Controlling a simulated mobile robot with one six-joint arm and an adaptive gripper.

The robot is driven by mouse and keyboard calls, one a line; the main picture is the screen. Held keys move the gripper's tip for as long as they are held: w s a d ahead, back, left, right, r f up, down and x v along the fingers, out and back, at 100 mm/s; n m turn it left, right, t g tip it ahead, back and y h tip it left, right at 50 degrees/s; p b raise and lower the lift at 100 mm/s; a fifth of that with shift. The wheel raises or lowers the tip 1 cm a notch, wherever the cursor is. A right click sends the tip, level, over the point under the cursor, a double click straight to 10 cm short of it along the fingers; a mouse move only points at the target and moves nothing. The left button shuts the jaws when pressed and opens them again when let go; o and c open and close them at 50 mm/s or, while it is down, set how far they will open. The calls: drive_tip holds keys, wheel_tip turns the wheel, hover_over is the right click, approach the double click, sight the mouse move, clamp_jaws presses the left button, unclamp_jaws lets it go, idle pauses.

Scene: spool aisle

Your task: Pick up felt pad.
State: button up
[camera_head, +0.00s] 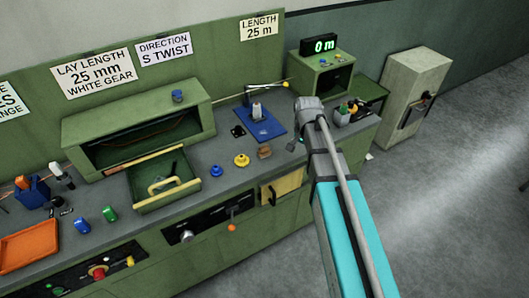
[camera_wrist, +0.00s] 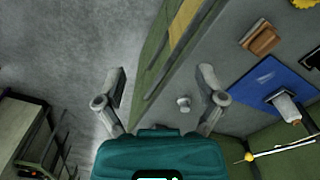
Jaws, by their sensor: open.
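No object is plainly a felt pad. A small brown block-like piece (camera_head: 265,152) lies on the grey bench top in front of the blue plate (camera_head: 262,127); it may be the pad, but I cannot tell. The brown piece also shows at the upper right of the wrist view (camera_wrist: 262,38), beside the blue plate (camera_wrist: 270,80). My gripper (camera_wrist: 160,72) is open and empty, its two fingers wide apart over the bench's front edge and the floor. It is apart from the brown piece. In the head view my arm hides part of the bench's right end.
Yellow (camera_head: 241,160) and blue (camera_head: 215,171) knobbed pieces sit left of the brown piece. An open green drawer (camera_head: 150,202) is farther left. Floor is clear at right.

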sight(264, 146)
drive_tip(key=w+a+m, duration=0.5)
drive_tip(key=w+a, duration=0.7)
drive_tip(key=a, duration=0.2)
drive_tip(key=shift+w+m, duration=0.3)
drive_tip(key=shift+m, duration=0.1)
drive_tip(key=shift+f, duration=0.15)
wheel_tip(264, 146, down, 8)
drive_tip(key=b, duration=0.8)
drive_tip(key=shift+f+b, duration=0.2)
drive_tip(key=shift+b, duration=0.2)
drive_tip(key=shift+s+f+b, duration=0.2)
drive_tip(key=shift+f+b, duration=2.35)
drive_tip(key=shift+f, duration=0.05)
clamp_jaws()
drive_tip(key=shift+r, duration=0.15)
